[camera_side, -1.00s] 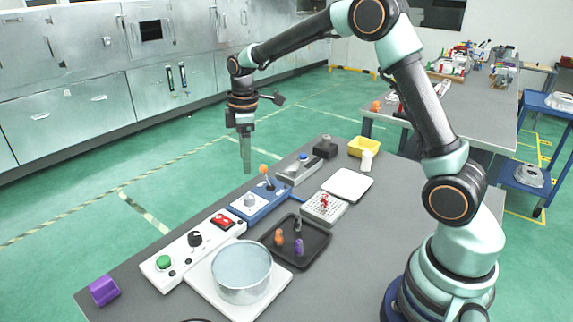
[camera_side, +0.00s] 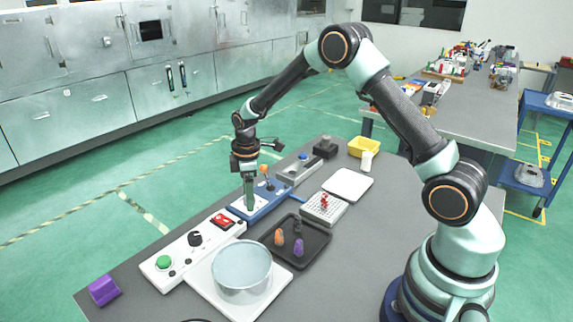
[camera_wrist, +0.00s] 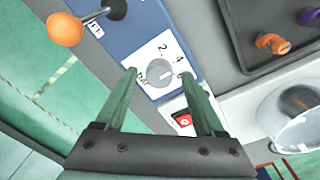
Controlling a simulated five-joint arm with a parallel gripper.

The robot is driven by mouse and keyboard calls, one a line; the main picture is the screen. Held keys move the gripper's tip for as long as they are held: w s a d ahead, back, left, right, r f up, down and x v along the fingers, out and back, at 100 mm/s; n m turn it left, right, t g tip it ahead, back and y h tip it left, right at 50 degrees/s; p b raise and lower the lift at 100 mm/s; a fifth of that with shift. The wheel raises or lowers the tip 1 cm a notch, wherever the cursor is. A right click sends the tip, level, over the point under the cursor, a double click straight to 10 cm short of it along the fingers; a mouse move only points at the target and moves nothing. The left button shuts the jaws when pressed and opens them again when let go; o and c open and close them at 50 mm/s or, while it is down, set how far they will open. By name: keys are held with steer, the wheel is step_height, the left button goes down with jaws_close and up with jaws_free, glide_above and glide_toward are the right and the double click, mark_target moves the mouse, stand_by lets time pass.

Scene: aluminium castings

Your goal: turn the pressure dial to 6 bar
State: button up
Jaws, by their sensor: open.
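The pressure dial (camera_wrist: 160,73) is a round grey knob on a white plate with the figures 2 and 4, set in a blue panel (camera_wrist: 115,35). In the wrist view my gripper (camera_wrist: 157,74) is open, with one finger on each side of the knob. I cannot tell whether the fingers touch it. In the side view my gripper (camera_side: 249,207) points down over the blue panel (camera_side: 272,200) and hides most of the dial. The dial's exact setting is not clear.
An orange-ball lever (camera_side: 264,170) stands close by on the blue panel. A white panel (camera_side: 180,250) with a red switch (camera_side: 222,221), black knob (camera_side: 195,238) and green button (camera_side: 163,262) adjoins it. A dark tray (camera_side: 318,250) and a round metal pot (camera_side: 241,272) are near.

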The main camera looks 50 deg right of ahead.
jaws_close()
stand_by(0.3)
steer(key=m, duration=0.4)
steer(key=shift+m, duration=0.4)
steer(key=m, duration=0.4)
steer(key=shift+a+m+g, duration=0.1)
steer(key=shift+m+g, duration=0.2)
steer(key=shift+m, duration=0.1)
jaws_free()
steer(key=shift+m, duration=0.3)
